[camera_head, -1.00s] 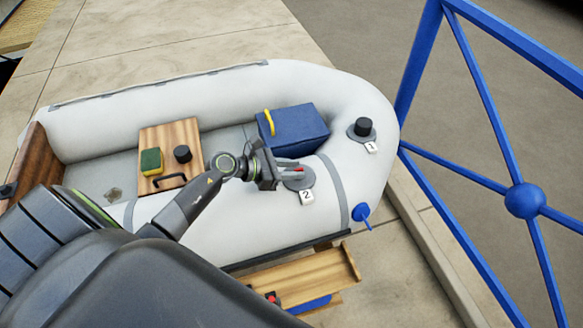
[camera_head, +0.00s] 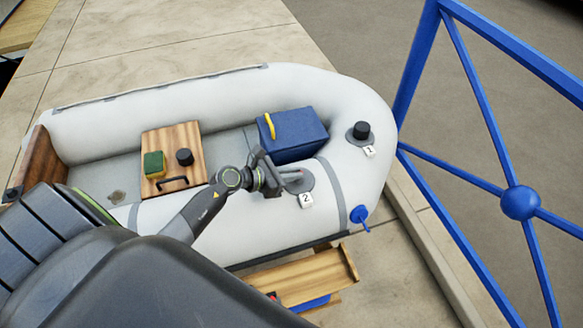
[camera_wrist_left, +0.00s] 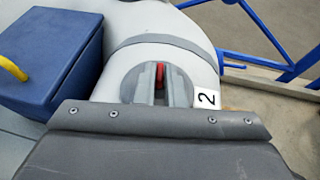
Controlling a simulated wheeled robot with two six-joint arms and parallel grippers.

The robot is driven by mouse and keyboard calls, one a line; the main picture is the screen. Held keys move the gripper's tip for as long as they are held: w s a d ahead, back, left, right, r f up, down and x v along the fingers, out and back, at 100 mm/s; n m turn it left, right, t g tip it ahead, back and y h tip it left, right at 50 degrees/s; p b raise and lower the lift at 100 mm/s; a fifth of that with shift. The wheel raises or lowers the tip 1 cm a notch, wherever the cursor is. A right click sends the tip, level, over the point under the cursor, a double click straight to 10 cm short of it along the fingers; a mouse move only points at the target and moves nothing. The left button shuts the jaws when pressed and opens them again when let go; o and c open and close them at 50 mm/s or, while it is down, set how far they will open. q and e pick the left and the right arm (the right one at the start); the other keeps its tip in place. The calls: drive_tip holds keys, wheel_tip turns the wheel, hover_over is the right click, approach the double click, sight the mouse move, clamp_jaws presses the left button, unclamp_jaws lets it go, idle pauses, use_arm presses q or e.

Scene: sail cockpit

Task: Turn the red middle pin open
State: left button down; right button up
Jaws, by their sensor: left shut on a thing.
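The red middle pin (camera_wrist_left: 160,76) shows between the fingertips of my left gripper (camera_wrist_left: 161,84) in the left wrist view. It stands in the grey round valve base (camera_wrist_left: 131,84) on the white tube, next to the tag marked 2 (camera_wrist_left: 207,98). In the head view my left gripper (camera_head: 295,179) is over the same grey base (camera_head: 304,187), beside its tag 2 (camera_head: 306,200). The gripper is shut on the red pin, whose lower part the fingers hide. My right gripper is in neither view.
A blue box (camera_head: 294,135) with a yellow handle lies inside the white inflatable boat (camera_head: 180,96). A black-capped valve (camera_head: 361,131) with tag 1 is at the right end. A wooden board (camera_head: 171,140) carries a sponge (camera_head: 154,164). A blue frame (camera_head: 487,122) stands at right.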

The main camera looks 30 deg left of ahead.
use_arm(q)
drive_tip(key=n+y+p, duration=0.2)
drive_tip(key=y+p, duration=0.1)
drive_tip(key=p, duration=0.1)
drive_tip(key=d+n+t+y+p, duration=0.1)
drive_tip(key=n+y+p, duration=0.1)
drive_tip(key=n+p, duration=0.1)
drive_tip(key=n+t+y+p, duration=0.1)
drive_tip(key=n+y+p, duration=0.1)
drive_tip(key=p, duration=0.4)
drive_tip(key=shift+s+d+r+n+y, duration=0.1)
drive_tip(key=shift+d+r+n+y, duration=0.25)
drive_tip(key=shift+y, duration=0.45)
drive_tip(key=shift+d+f+n+y+p, duration=0.15)
drive_tip(key=shift+n+y+p, duration=0.4)
drive_tip(key=shift+n+y, duration=0.8)
drive_tip(key=shift+y, duration=0.15)
drive_tip(key=shift+d+f+n+g+y, duration=0.2)
drive_tip(key=shift+n+g+y, duration=0.4)
drive_tip(key=shift+n+y, duration=0.3)
drive_tip(key=n+g+y+b, duration=0.2)
drive_tip(key=y, duration=0.1)
drive_tip(key=shift+w+d+n, duration=0.1)
drive_tip(key=shift+w+n, duration=0.2)
drive_tip(key=shift+n, duration=0.1)
drive_tip(key=shift+r+n+g+y+b, duration=0.1)
drive_tip(key=shift+n+g+y+b, duration=0.4)
drive_tip(key=shift+n+y+b, duration=0.1)
drive_tip(key=c, duration=1.6)
unclamp_jaws()
